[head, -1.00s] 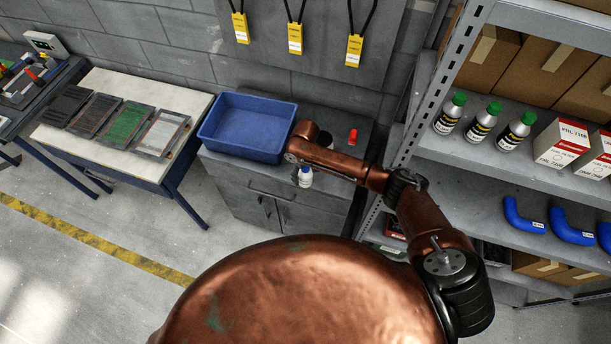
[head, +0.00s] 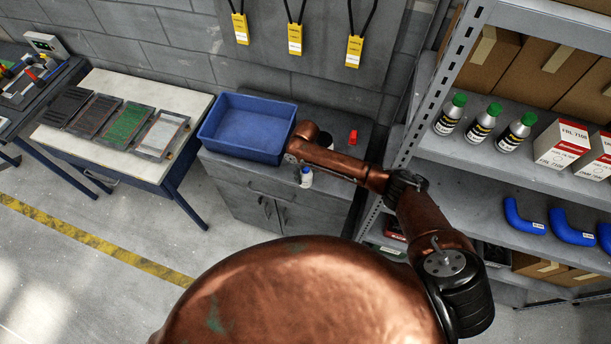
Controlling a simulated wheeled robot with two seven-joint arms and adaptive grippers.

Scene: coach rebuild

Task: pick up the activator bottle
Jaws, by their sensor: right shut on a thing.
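A small white bottle (head: 305,180) with a blue cap, which I take for the activator bottle, is at the front edge of the grey cabinet's top (head: 336,182). Its label is too small to read. My right arm reaches in over the cabinet from the right. Its gripper (head: 302,168) is shut on the bottle near the cap, and the fingers are mostly hidden by the arm's copper wrist. The bottle looks upright; I cannot tell whether its base touches the cabinet top. My left gripper is not in view.
A blue bin (head: 240,153) stands left of the gripper. A dark jar (head: 326,141) and a red-capped item (head: 352,137) stand behind the arm. A shelf rack (head: 395,175) on the right holds green-capped bottles (head: 481,124), boxes and blue hoses.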

